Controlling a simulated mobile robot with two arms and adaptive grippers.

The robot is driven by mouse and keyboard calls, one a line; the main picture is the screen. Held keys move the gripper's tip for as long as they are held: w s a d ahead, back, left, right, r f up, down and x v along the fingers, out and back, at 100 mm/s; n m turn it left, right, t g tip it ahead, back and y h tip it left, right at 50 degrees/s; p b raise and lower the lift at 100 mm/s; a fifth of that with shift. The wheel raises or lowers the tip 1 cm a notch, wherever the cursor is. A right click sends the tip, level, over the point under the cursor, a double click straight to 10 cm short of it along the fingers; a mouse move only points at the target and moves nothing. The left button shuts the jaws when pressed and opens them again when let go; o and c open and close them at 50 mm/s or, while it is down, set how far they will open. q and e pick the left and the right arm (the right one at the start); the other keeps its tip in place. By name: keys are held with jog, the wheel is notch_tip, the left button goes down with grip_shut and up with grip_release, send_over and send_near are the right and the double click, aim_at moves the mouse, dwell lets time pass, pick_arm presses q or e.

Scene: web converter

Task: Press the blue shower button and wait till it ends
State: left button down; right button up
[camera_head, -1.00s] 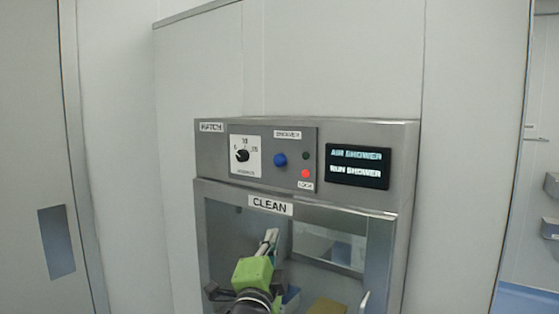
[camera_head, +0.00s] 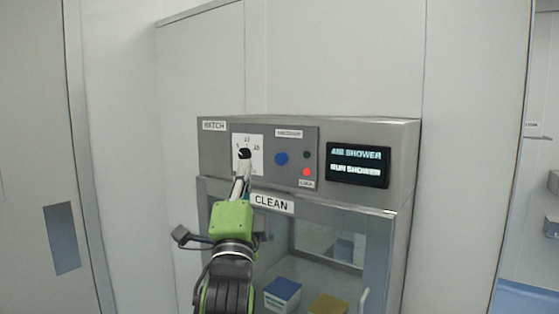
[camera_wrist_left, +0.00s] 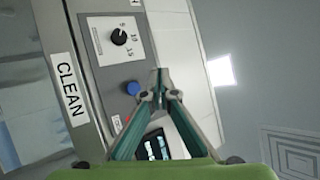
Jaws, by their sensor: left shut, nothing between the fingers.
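The blue shower button (camera_head: 281,159) is a round knob on the grey control panel, under a small label. It also shows in the left wrist view (camera_wrist_left: 132,88), just left of my fingertips. My left gripper (camera_head: 243,165) is shut and empty, its tips in front of the black dial (camera_head: 245,153) in the head view. No contact with the button shows. The display (camera_head: 358,165) reads "AIR SHOWER" and "RUN SHOWER". A red lamp (camera_head: 306,172) is lit and a dark green one (camera_head: 306,155) is above it. My right gripper is not in view.
Below the panel is a glass hatch door labelled "CLEAN" (camera_head: 272,203), with a blue-and-white box (camera_head: 282,293) and a yellow block (camera_head: 327,304) behind the glass. The wall above is bare.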

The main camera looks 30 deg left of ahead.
pick_arm(q)
jog(key=b, duration=0.2)
send_near(276, 155)
jog(key=w+a+r, duration=0.2)
jog(key=a+r, duration=0.1)
jog(key=r, duration=0.1)
jog(key=shift+w, duration=0.55)
jog(key=shift+w, duration=0.1)
dwell(0.7)
jog(key=shift+w, duration=0.35)
jog(key=shift+w, duration=0.6)
dwell(0.7)
jog(key=shift+s, duration=0.15)
dwell(0.3)
jog(key=shift+s+p, duration=0.35)
jog(key=shift+s, duration=0.5)
